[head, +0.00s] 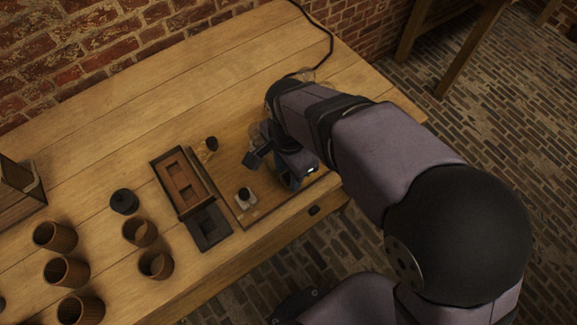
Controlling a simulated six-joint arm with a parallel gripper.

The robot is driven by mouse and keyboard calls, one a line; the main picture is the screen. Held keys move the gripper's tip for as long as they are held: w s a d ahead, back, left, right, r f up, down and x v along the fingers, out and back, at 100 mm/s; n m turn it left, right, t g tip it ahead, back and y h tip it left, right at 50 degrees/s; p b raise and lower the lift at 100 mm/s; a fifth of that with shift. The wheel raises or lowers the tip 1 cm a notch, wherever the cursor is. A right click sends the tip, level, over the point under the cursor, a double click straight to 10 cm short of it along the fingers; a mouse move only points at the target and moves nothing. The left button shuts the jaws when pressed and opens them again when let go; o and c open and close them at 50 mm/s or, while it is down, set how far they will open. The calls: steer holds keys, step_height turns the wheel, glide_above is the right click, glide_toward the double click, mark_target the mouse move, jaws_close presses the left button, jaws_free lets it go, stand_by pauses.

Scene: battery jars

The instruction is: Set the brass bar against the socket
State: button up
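My gripper (262,156) is low over the right part of a thin wooden board (226,170) on the table. Its fingers are small, dark and partly covered by my wrist, so I cannot tell whether they are open or what is between them. I cannot make out the brass bar; it may be hidden by my arm or too small to see. I cannot identify the socket for certain. Two small pale fittings with dark tops stand on the board, one at the back left (209,147) and one near the front edge (246,198).
Left of the board are a brown tray (157,161) with recesses and a dark square plate (209,227). Several brown cups (140,231), a black lidded jar (124,201) and a wooden box (18,190) stand farther left. The table's back left is clear.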

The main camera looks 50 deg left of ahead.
jaws_close()
steer(key=shift+a+r+p, duration=0.15)
steer(key=shift+a+p, duration=0.25)
steer(key=shift+a, duration=0.1)
steer(key=shift+a+p, duration=0.3)
steer(key=shift+a, duration=0.5)
steer(key=shift+o, duration=1.3)
jaws_free()
steer(key=shift+a, duration=0.1)
step_height(320, 180, up, 7)
steer(key=b, duration=0.1)
